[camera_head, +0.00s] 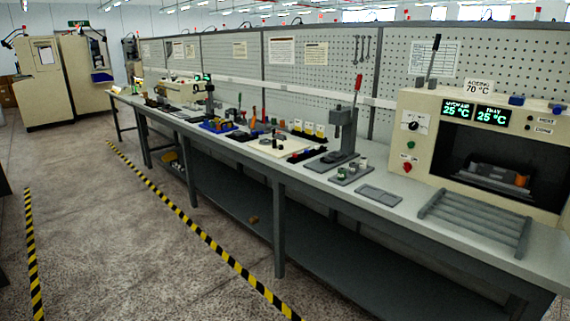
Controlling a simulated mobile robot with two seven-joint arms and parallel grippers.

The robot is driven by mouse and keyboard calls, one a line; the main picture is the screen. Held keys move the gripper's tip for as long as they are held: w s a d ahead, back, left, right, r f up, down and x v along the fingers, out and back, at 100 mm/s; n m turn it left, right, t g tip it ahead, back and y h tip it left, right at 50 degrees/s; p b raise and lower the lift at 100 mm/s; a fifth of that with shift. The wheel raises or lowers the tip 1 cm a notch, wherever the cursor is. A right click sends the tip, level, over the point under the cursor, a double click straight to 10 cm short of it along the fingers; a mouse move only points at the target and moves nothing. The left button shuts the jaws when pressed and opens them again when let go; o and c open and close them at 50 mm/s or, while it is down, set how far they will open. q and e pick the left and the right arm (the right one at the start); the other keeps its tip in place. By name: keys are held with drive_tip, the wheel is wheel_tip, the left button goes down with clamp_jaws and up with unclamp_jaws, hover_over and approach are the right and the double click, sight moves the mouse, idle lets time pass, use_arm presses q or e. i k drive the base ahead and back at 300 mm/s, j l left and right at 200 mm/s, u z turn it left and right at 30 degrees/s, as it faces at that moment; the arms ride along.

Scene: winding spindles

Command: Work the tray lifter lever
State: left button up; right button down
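A lever (432,62) with a dark grip stands up from the top of the beige oven (418,150), tilted slightly to the right. No label on it is readable, so I cannot tell for certain that it is the tray lifter lever. Inside the open oven chamber sits a dark tray (480,178) with a grey and orange item (519,180) on it. The two green displays (474,112) both read 25 °C. A card (479,87) on top reads 70 °C. Neither of my grippers is in view.
A grey roller rack (474,220) lies before the oven on the long bench (405,207). A press with a red-handled lever (357,90) stands left of it. Small parts and fixtures crowd the bench further left. The floor (130,255) in front is open, with yellow-black tape.

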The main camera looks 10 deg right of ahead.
sight(437, 40)
drive_tip(key=i+z, duration=0.2)
drive_tip(key=i, duration=1.2)
